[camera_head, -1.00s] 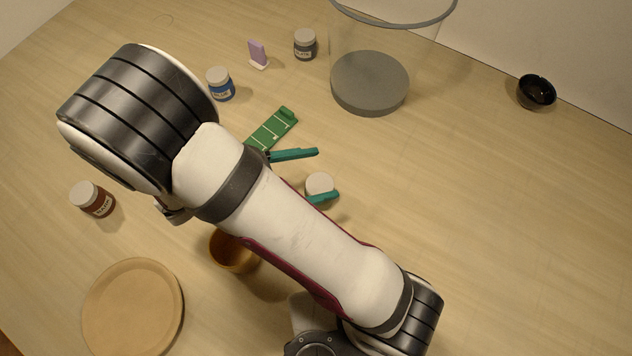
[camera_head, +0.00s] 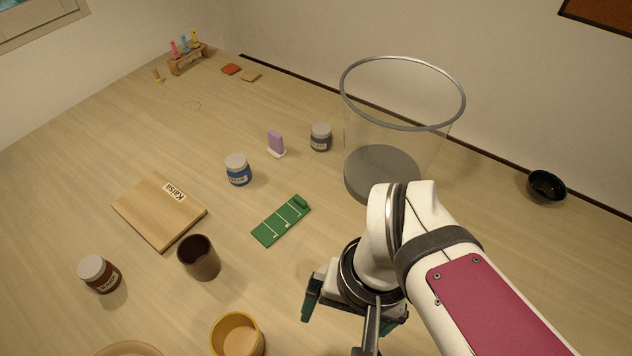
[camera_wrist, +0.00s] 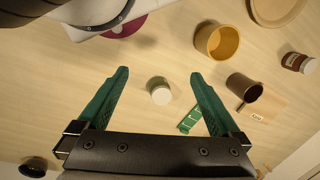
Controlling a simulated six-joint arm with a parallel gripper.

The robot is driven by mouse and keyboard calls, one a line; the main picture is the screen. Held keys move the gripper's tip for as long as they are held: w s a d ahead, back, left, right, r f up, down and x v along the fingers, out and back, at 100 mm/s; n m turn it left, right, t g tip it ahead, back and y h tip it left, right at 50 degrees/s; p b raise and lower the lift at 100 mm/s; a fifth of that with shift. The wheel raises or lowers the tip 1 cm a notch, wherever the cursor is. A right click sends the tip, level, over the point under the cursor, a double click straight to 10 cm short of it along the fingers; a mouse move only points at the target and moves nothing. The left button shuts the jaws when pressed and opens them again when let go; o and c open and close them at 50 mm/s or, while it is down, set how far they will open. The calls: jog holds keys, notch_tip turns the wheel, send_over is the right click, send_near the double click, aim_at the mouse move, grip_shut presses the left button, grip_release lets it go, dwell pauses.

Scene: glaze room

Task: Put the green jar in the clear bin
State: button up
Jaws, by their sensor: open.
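A small jar with a white lid (camera_wrist: 160,90) stands upright in the wrist view, between and beyond my open fingers; its side is dim and looks greenish. It is not visible in the head view, where my wrist covers that area. My gripper (camera_wrist: 159,74) is open with green fingers and nothing held; in the head view it (camera_head: 347,322) points down at the lower middle. The clear bin (camera_head: 400,128) is a tall see-through cylinder with a grey rim and grey bottom, behind my arm at the upper right. I see nothing inside it.
A green card (camera_head: 282,221) lies left of my wrist. A blue jar (camera_head: 238,170), a grey jar (camera_head: 321,137) and a purple piece (camera_head: 275,142) stand behind it. A brown cup (camera_head: 199,258), ochre cup (camera_head: 238,337) and board (camera_head: 158,212) are left. A black bowl (camera_head: 546,187) is far right.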

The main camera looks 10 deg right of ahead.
jog(key=w+f+n+h, duration=0.3)
jog(key=w+f+n, duration=0.2)
jog(key=w+n, duration=1)
jog(key=shift+n+g, duration=0.3)
jog(key=shift+n, duration=0.3)
jog(key=f, duration=0.5)
jog(key=s+d+f, duration=0.1)
jog(key=f, duration=0.4)
jog(key=s+f, duration=0.1)
jog(key=f, duration=0.4)
jog(key=shift+s+d+f, duration=0.2)
jog(key=shift+s+d, duration=0.05)
jog(key=shift+r, duration=0.1)
grip_shut()
